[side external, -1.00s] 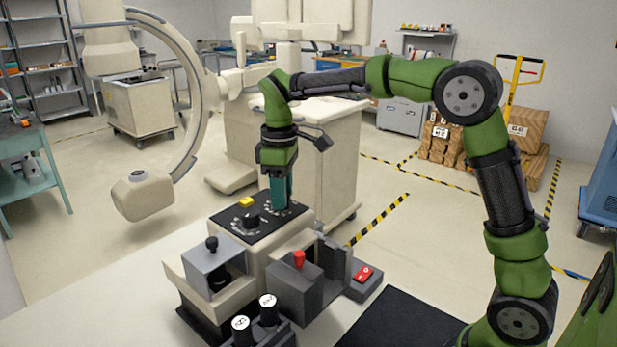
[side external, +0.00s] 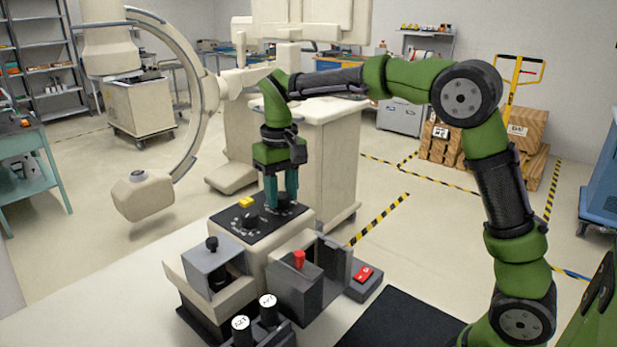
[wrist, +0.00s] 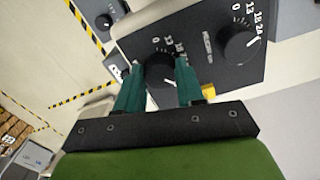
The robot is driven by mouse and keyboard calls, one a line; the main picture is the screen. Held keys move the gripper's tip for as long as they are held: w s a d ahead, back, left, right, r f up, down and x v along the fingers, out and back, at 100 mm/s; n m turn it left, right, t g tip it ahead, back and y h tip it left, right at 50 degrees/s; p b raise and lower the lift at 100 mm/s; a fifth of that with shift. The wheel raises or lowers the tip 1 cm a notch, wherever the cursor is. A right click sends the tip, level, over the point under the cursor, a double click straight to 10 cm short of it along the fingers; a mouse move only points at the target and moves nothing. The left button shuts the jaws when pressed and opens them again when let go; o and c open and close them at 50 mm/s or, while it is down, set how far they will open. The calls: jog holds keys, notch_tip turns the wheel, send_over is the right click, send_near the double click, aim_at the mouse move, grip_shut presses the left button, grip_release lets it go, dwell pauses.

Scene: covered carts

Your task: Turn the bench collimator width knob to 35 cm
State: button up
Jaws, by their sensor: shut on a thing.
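My gripper (side external: 281,203) points straight down over the dark top panel (side external: 228,225) of the beige console. Its two teal fingers are shut on a black round knob (wrist: 160,73), one on either side; the knob is mostly hidden in the side view. The wrist view shows a white pointer line on it, slanting towards the lower right, and a partly covered scale with a 0. A second black dial knob (side external: 250,221) is free beside it; in the wrist view (wrist: 238,43) its scale reads from 0 to 24. I cannot read which knob is width.
A yellow button (side external: 246,202) is on the same panel, near my gripper. In front stand a grey box with a black knob (side external: 212,243), a red switch (side external: 299,259), two white-topped cylinders (side external: 241,323) and a red rocker (side external: 364,273). A C-arm (side external: 185,70) stands at left.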

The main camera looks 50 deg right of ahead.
aim_at(281, 195)
jog(key=shift+m, duration=0.3)
dwell(0.4)
jog(key=o, duration=1)
jog(key=shift+o, duration=0.2)
jog(key=shift+r, duration=0.15)
notch_tip(281, 195, up, 17)
jog(key=shift+f, duration=0.2)
